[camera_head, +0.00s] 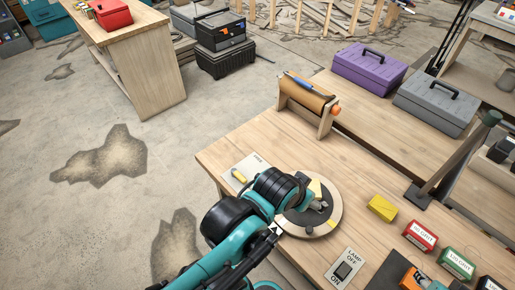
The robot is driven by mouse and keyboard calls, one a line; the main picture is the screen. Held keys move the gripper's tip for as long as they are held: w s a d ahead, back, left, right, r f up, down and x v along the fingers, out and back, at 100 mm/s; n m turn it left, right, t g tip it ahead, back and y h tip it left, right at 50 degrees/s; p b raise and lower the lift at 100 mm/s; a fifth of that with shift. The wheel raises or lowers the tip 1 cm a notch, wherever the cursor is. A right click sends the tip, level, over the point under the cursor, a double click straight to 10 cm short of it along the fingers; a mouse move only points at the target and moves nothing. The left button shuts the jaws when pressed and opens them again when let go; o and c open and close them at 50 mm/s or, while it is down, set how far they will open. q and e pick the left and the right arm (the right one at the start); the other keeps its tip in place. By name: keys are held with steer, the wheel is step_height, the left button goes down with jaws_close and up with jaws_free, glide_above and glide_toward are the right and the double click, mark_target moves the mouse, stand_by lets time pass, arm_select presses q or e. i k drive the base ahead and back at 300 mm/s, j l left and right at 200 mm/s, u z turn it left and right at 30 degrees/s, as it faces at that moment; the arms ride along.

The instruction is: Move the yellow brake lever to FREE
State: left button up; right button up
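A small yellow lever (239,176) sits on a pale plate (254,163) near the left edge of the wooden bench. The plate's lettering is too small to read, so I cannot tell which mark the lever points to. My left gripper (319,206) is over the round turntable (333,216), to the right of the lever and apart from it. Its fingers are small and dark, and I cannot tell whether they are open or shut. My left arm covers part of the turntable and the bench's front edge. My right gripper is not in view.
A lamp switch plate (344,269) lies near the front edge. A yellow block (382,208) and red (420,236) and green (457,264) grit boxes stand to the right. A brown roll on a stand (307,99) is behind. Bare bench lies between roll and plate.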

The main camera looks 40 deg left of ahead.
mark_target(235, 173)
steer(key=k+j+u, duration=0.1)
steer(key=u, duration=0.35)
steer(key=k+j+u, duration=0.1)
steer(key=u, duration=0.35)
steer(key=k+j+u, duration=0.1)
steer(key=j+u, duration=0.15)
steer(key=u, duration=0.2)
